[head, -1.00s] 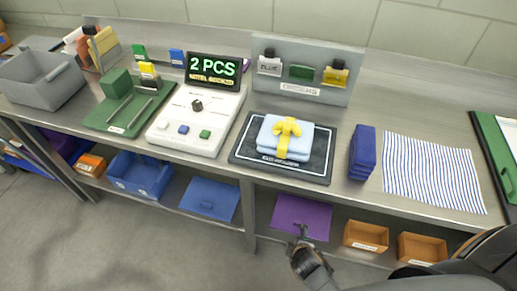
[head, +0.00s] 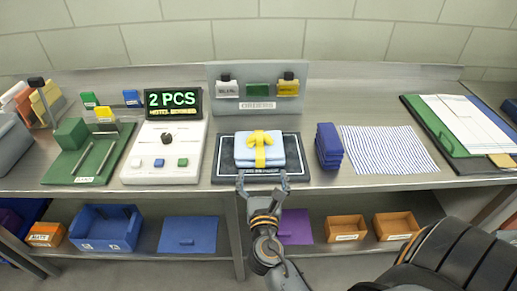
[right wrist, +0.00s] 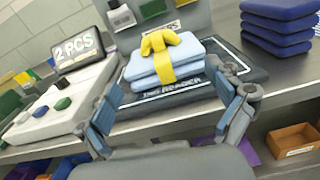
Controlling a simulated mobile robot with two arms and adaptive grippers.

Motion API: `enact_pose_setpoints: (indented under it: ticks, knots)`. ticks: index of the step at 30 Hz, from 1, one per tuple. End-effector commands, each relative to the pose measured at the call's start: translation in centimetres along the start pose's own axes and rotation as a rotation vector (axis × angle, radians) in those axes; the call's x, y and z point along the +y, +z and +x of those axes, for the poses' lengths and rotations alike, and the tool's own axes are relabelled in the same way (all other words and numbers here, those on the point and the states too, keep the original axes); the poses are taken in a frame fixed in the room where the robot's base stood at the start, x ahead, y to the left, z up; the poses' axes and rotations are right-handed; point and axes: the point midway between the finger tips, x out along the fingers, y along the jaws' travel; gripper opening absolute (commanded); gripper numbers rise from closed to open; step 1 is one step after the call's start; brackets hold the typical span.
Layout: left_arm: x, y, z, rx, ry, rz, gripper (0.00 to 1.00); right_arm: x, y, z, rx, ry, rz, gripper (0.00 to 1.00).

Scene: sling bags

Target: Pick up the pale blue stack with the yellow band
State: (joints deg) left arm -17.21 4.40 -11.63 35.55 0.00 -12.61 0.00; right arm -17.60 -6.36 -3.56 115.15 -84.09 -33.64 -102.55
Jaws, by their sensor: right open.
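The pale blue stack (head: 250,152) with a yellow band (head: 260,145) tied over it lies on a black mat (head: 224,172) on the bench. My right gripper (head: 262,180) is at the front edge of the mat, open and empty, just in front of the stack. In the right wrist view the stack (right wrist: 150,68) shows beyond and between the spread fingers (right wrist: 165,115), apart from them. The lower front of the mat is partly hidden by the gripper in the head view. My left gripper is not in view.
A dark blue stack (head: 328,146) stands just right of the mat, beside a striped cloth (head: 388,150). A white console (head: 166,152) with a "2 PCS" display (head: 173,103) is at left. A grey panel (head: 258,78) stands behind. Bins (head: 347,228) sit on the lower shelf.

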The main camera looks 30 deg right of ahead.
Motion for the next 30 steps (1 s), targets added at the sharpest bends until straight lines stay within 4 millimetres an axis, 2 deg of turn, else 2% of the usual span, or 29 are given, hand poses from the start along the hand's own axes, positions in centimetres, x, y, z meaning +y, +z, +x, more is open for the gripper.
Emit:
enact_pose_setpoints:
  ticks: [5, 13, 21, 30]
  knots:
    - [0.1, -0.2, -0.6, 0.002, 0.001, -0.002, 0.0, 0.5, 0.5, 1.9, -0.017, 0.011, -0.054, 0.92]
    - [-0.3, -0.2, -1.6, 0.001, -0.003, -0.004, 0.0, 0.4, 0.5, 7.1, -0.014, 0.011, -0.05, 0.92]
    - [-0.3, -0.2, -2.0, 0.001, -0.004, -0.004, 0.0, 0.4, 0.5, 9.2, -0.012, 0.01, -0.047, 0.92]
    - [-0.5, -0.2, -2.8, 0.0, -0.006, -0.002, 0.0, 0.3, 0.8, 13.4, -0.013, 0.01, -0.047, 0.92]
